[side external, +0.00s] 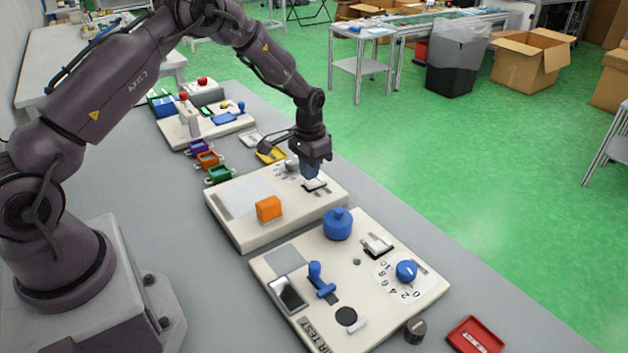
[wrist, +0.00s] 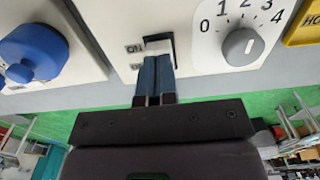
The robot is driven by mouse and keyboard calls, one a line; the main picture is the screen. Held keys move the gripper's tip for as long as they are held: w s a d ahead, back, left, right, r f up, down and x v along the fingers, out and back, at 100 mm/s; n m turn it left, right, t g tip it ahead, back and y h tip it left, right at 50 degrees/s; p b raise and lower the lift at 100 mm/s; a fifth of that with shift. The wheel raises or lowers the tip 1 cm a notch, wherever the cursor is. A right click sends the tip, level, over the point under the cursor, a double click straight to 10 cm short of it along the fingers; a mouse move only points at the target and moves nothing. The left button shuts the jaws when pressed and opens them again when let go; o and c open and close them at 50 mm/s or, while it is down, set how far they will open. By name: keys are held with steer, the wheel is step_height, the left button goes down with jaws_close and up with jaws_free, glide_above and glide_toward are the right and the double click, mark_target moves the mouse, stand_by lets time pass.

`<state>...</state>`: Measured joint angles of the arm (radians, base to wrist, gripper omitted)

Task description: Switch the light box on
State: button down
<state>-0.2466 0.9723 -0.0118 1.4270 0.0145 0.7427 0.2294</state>
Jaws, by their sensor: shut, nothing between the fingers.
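The light box (side external: 298,208) is the cream board in the middle of the row in the side external view, with a pale flat panel (side external: 248,196) and an orange block (side external: 268,208) on it. Its rocker switch (side external: 316,186) sits near the far edge; in the wrist view the switch (wrist: 160,44) has a black frame and an ON label (wrist: 135,48). My gripper (side external: 310,174) points down right over the switch. In the wrist view its blue fingertips (wrist: 158,60) are together, empty, and cover part of the switch. I cannot tell whether they touch it.
A grey dial (wrist: 240,46) with numbers is right of the switch in the wrist view, and a blue knobbed lid (wrist: 32,55) is left. The nearer board (side external: 290,258) carries a blue pot (side external: 338,224), lever and dial. A red tray (side external: 475,336) lies at the front.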

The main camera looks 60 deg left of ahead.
mark_target(310, 182)
steer(key=shift+f, duration=0.75)
stand_by(0.3)
steer(key=shift+r, duration=3.5)
steer(key=shift+s+d+f+n+g, duration=0.15)
steer(key=shift+s+f, duration=0.1)
steer(key=shift+s, duration=0.2)
steer(key=shift+s+d+f+n+g, duration=0.15)
steer(key=shift+s+f, duration=0.1)
steer(key=shift+s, duration=0.2)
steer(key=s+d+r+t, duration=0.2)
steer(key=s+d+r, duration=0.1)
steer(key=s+r, duration=0.5)
steer(key=s+d+r+t, duration=0.2)
steer(key=s+d+r, duration=0.2)
steer(key=s+r, duration=0.4)
steer(key=s+d+r+t, duration=0.2)
steer(key=s+d+r, duration=0.1)
steer(key=s+r, duration=0.5)
steer(key=shift+s+d, duration=0.4)
steer(key=shift+s, duration=0.5)
